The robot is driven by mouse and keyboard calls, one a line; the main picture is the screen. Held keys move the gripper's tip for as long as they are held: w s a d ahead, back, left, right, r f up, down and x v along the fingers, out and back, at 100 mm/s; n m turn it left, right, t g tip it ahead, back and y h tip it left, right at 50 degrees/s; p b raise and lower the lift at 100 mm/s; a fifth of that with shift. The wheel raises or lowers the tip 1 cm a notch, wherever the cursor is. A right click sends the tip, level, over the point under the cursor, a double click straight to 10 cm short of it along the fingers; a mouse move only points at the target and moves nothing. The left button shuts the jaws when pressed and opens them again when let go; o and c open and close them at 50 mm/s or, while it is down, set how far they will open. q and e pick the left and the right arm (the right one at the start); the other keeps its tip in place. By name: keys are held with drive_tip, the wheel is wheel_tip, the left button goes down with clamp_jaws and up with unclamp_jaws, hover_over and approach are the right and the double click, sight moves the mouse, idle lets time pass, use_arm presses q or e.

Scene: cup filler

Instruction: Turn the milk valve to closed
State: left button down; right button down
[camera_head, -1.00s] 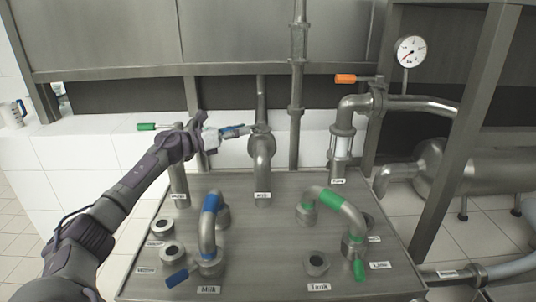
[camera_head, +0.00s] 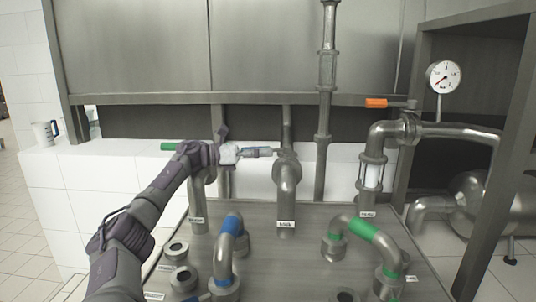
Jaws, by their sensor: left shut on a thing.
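The small label (camera_head: 286,224) at that pipe's foot looks like "milk" but is blurred. My right gripper is not in view.
A green handle (camera_head: 169,146) is just behind my left wrist. A blue-banded bent pipe (camera_head: 231,243) and a green-banded one (camera_head: 362,229) stand in front. An orange handle (camera_head: 376,103) and a gauge (camera_head: 444,77) are at right. A jug (camera_head: 44,134) stands far left.

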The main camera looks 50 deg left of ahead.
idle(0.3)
use_arm(q)
drive_tip(key=c, duration=0.9)
unclamp_jaws()
drive_tip(key=shift+w, duration=0.1)
drive_tip(key=shift+r, duration=5)
drive_tip(key=shift+c, duration=0.4)
